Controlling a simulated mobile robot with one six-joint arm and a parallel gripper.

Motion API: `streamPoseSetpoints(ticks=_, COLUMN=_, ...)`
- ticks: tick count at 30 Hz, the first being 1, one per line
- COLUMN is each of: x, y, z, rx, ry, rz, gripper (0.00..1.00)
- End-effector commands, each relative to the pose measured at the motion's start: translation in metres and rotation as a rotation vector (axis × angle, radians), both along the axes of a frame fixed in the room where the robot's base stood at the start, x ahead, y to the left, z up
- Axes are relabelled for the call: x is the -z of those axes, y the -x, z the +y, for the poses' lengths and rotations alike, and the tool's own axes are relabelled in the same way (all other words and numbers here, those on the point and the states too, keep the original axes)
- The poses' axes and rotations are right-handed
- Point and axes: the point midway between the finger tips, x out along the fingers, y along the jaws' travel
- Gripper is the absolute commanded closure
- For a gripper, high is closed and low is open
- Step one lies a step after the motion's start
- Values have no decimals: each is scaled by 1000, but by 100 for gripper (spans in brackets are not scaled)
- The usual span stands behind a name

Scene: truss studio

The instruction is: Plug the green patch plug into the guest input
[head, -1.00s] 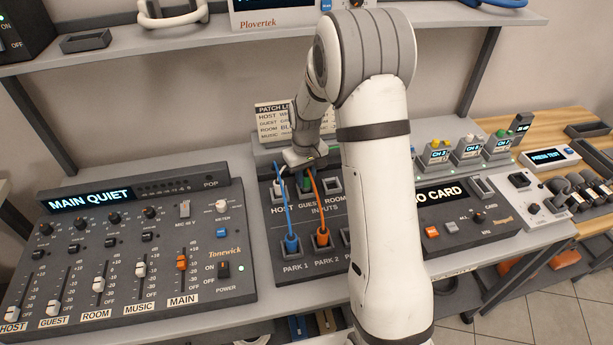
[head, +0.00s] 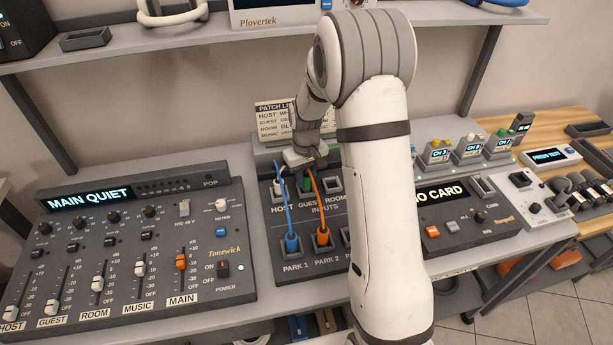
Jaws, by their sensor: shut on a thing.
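The green patch plug (head: 308,184) shows as a small patch of green just above the GUEST label on the patch panel (head: 264,215). My gripper (head: 303,167) is over it, pointing down, and is shut on the green plug. The guest input is mostly hidden by the plug and the gripper, so I cannot tell how deep the plug sits. A white plug (head: 278,188) stands in the HOST input to the left. The ROOM input (head: 334,186) to the right looks empty.
A blue plug (head: 291,243) stands in PARK 1 and an orange plug (head: 322,237) in PARK 2. Their cables rise close by my gripper. My arm covers the panel's right side. A mixer (head: 130,250) lies left; a card recorder (head: 465,220) lies right.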

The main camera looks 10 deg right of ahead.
Motion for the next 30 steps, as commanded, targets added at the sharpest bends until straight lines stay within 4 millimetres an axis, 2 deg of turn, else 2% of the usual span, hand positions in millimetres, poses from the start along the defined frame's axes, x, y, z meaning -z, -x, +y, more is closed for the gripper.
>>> streamPoseSetpoints(ticks=11, x=9, y=0, z=0, rx=0, ry=0, rz=0, gripper=99)
streamPoseSetpoints(ticks=12, x=7, y=0, z=0, rx=0, ry=0, rz=0, gripper=74)
streamPoseSetpoints(ticks=14, x=7, y=0, z=0, rx=0, ry=0, rz=0, gripper=69)
streamPoseSetpoints(ticks=23, x=6, y=0, z=0, rx=0, ry=0, rz=0, gripper=68)
streamPoseSetpoints(ticks=30, x=-11, y=0, z=0, rx=0, ry=0, rz=0, gripper=68)
